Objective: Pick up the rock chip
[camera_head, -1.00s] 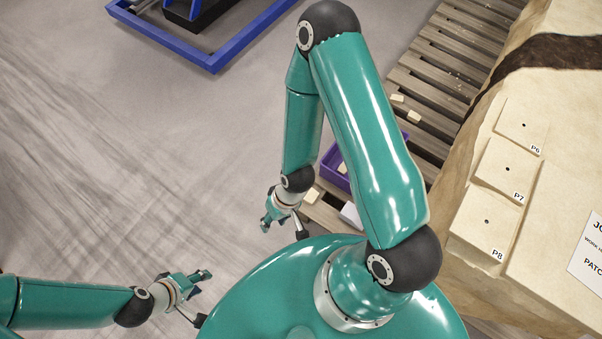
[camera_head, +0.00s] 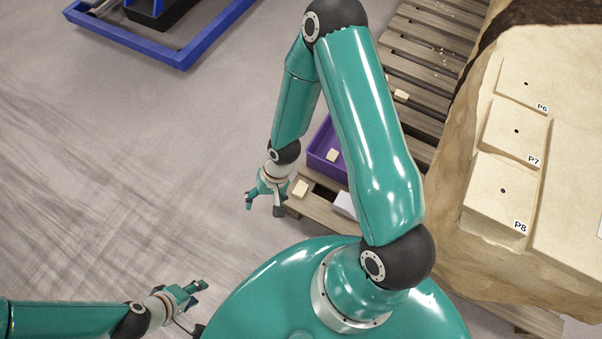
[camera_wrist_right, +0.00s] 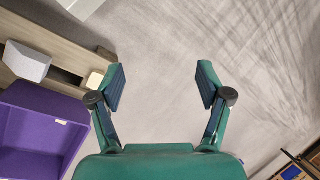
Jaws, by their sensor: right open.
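Several pale beige chips are in view, and I cannot tell which is the task's rock chip. One chip (camera_head: 300,188) lies on the pallet's near end; a pale chip, likely the same, shows beside the left-hand finger in the right wrist view (camera_wrist_right: 94,80). Another chip (camera_head: 332,155) is in the purple bin, and another (camera_head: 401,95) lies farther up the pallet. My right gripper (camera_head: 264,206) is open and empty, left of the near chip; its fingers are wide apart in the wrist view (camera_wrist_right: 162,84). My left gripper (camera_head: 197,293) looks open and empty, low at left.
The purple bin (camera_head: 318,151) and a white block (camera_head: 344,204) stand on the wooden pallet (camera_head: 315,208). A large pale rock block (camera_head: 470,250) with labelled pads fills the right. A blue frame (camera_head: 185,57) is at top left. Grey floor at left is clear.

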